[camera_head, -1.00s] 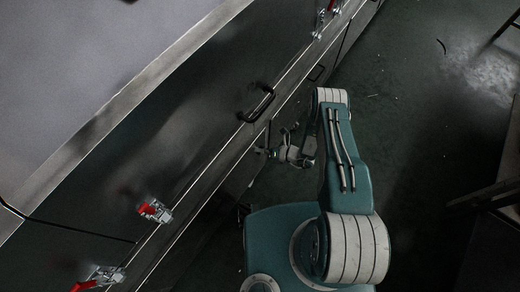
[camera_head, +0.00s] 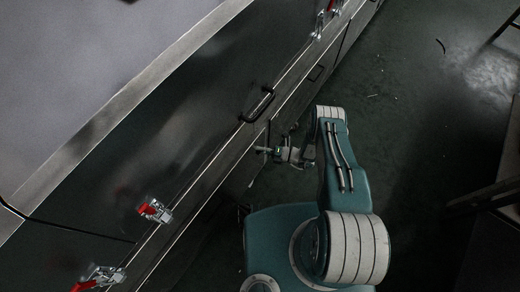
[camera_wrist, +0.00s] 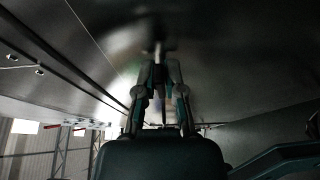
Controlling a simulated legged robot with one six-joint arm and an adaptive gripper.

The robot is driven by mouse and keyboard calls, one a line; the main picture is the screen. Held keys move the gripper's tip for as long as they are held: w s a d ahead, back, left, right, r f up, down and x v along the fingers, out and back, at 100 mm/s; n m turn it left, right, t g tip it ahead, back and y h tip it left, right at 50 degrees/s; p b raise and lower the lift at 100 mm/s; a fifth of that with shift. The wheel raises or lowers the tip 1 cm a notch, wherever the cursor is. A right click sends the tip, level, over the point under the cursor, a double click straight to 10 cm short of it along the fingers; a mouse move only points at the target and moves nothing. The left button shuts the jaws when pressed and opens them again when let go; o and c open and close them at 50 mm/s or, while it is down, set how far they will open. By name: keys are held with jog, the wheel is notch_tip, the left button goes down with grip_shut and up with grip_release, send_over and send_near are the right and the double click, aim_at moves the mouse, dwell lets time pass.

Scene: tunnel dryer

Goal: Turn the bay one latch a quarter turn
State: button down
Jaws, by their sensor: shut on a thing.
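My gripper (camera_head: 268,151) is at the side of the dryer, below the black handle in the head view. In the wrist view, my gripper (camera_wrist: 160,72) points at a dark metal panel, with its fingers close together. It is shut on a small dark latch (camera_wrist: 158,48) that stands out from the panel between the fingertips. The fingers and shadow hide most of the latch, so its turn angle cannot be told. No label for bay one is readable.
The long dryer side (camera_head: 150,130) runs diagonally, with a black handle (camera_head: 258,104) on it. Red-handled clamps sit at lower left (camera_head: 154,211), at the bottom (camera_head: 98,279) and at the top (camera_head: 325,20). Open dark floor (camera_head: 420,130) lies to the right.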

jog(key=shift+w+d+f, duration=0.1)
jog(key=shift+f, duration=0.05)
dwell(0.3)
jog(key=c, duration=0.7)
grip_release()
jog(key=shift+c, duration=0.2)
jog(key=v, duration=1.2)
